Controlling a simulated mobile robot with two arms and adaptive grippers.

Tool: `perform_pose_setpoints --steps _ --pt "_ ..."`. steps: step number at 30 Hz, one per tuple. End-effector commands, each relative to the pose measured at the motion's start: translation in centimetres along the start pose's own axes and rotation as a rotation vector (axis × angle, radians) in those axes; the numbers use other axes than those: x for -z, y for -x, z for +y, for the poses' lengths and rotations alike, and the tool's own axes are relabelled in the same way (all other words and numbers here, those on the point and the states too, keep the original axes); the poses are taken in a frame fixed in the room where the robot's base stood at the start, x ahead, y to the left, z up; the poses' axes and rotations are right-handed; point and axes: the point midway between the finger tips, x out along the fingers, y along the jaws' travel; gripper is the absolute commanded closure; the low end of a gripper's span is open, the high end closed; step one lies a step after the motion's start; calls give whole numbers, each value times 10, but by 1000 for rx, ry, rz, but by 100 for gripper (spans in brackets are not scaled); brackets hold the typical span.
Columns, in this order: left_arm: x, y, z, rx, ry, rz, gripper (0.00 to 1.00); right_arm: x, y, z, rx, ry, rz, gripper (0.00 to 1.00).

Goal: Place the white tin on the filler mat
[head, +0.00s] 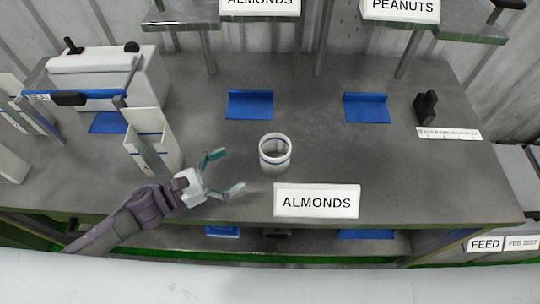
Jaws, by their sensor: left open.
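The white tin (274,152), with a blue band, stands upright and open-topped on the grey table, behind the front ALMONDS sign. My left gripper (226,172) is open and empty. Its green-tipped fingers point right toward the tin, with a gap between them and it. Blue mats lie farther back: one at the middle (249,105), one to the right (367,108) and one at the left (108,122), partly hidden. No mat carries a readable filler label. My right gripper is out of view.
The ALMONDS sign (317,201) stands at the table's front edge. A white upright holder (152,141) stands left of my gripper, before a white machine (105,75) with a blue bar. A black block (426,107) stands at right. The table between tin and back mats is clear.

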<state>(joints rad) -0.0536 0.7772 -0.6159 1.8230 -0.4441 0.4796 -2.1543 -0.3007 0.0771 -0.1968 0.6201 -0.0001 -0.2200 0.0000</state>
Motion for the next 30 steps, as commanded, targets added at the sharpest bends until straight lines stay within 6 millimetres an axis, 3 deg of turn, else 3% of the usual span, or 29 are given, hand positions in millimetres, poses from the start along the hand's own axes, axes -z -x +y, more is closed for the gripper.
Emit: perform_pose_setpoints --steps 6,14,21,30 --pt "-4 -43 1 0 -3 -3 0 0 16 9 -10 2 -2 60" --pt "-4 -64 0 3 -3 -2 0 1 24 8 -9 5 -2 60" --pt "-6 -99 1 2 -3 -2 0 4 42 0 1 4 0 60" --pt "-2 -110 0 3 -4 -1 0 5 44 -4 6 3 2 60"
